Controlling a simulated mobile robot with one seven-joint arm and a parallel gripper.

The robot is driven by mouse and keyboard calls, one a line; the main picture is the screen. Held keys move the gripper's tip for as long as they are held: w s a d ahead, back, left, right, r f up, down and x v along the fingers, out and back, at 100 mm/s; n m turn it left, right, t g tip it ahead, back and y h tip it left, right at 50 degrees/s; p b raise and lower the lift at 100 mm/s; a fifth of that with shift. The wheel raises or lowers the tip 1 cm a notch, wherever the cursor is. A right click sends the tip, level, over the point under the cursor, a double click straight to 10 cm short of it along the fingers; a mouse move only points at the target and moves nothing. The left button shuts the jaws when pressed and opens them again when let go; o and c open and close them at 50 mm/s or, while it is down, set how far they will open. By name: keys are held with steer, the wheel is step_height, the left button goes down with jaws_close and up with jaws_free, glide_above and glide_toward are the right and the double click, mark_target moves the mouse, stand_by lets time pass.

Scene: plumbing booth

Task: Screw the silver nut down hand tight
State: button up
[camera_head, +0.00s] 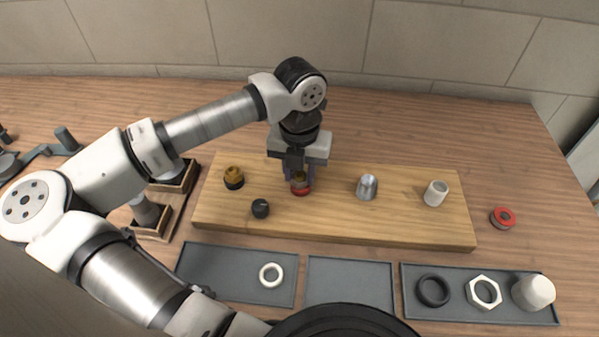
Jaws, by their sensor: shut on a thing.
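My gripper (300,174) points down over the wooden board (420,229), left of its middle. It is shut on a small brownish, nut-like piece (300,179), which sits above a red base (300,191) on the board. The fingers partly hide this piece, and I cannot tell whether it is threaded on. A silver cylindrical fitting (366,187) stands on the board to the right, apart from my gripper. A pale, silvery-white hex nut (471,291) lies in the right tray. I cannot tell for sure which piece is the silver nut.
On the board are a brass fitting (234,176), a black knob (260,208) and a white cylinder (436,193). Grey trays line the front; the left holds a white ring (262,275), the middle (348,283) looks empty. A red-topped piece (502,217) sits right of the board.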

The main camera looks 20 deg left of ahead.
steer(key=shift+m+b, duration=1.55)
steer(key=shift+m, duration=0.55)
steer(key=o, duration=1.9)
steer(key=shift+c, duration=0.2)
steer(key=shift+r+p, duration=1.05)
steer(key=shift+r, duration=1.4)
